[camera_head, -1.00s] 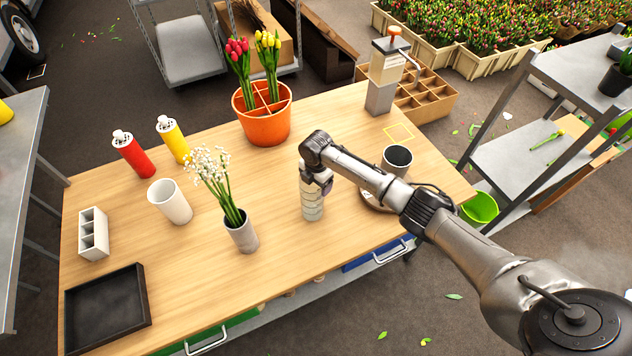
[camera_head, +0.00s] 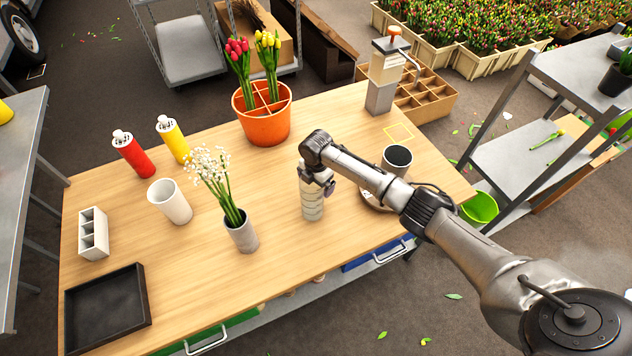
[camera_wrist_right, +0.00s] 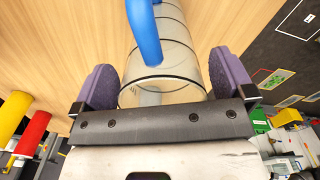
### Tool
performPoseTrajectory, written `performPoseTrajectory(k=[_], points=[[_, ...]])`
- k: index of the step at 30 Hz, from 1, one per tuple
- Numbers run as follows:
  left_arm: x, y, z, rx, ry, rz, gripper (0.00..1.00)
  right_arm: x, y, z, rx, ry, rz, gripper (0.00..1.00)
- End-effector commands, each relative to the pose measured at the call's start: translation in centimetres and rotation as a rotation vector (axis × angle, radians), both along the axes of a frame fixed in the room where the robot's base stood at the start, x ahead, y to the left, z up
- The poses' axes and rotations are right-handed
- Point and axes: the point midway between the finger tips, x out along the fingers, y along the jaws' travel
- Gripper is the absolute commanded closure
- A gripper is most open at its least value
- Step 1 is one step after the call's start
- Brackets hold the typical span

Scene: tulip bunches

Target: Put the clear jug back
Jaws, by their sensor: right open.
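The clear jug (camera_head: 312,206) stands upright on the wooden table near its front middle, with dark rings around its body. In the right wrist view the jug (camera_wrist_right: 178,55) shows as a clear cylinder with a blue handle (camera_wrist_right: 144,32). My right gripper (camera_head: 318,184) is at the jug's upper part. In the wrist view its two purple finger pads (camera_wrist_right: 165,86) are on either side of the jug, with small gaps visible. It is open around the jug. The jug's top is partly hidden by the gripper. My left gripper is not in view.
A grey vase with white flowers (camera_head: 241,232) stands left of the jug. A dark cup (camera_head: 397,160) stands on a round base to the right. A yellow square outline (camera_head: 399,133) marks bare table behind the cup. An orange pot (camera_head: 264,125) stands at the back.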

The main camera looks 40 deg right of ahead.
Motion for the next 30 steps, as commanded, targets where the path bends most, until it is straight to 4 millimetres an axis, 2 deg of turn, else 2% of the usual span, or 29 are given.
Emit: performPoseTrajectory(k=[12, 18, 24, 30], points=[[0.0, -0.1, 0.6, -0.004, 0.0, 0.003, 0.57, 0.1, -0.1, 7.5, 0.0, -0.005, 0.001, 0.0], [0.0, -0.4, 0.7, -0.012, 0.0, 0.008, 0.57, 0.0, -0.1, 10.2, 0.0, -0.003, 0.0, 0.0], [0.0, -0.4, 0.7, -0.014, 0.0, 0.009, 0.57, 0.0, -0.1, 11.6, -0.001, -0.002, -0.001, 0.0], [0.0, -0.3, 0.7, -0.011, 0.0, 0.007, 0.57, -0.2, 0.2, 11.5, 0.0, 0.0, -0.004, 0.0]])
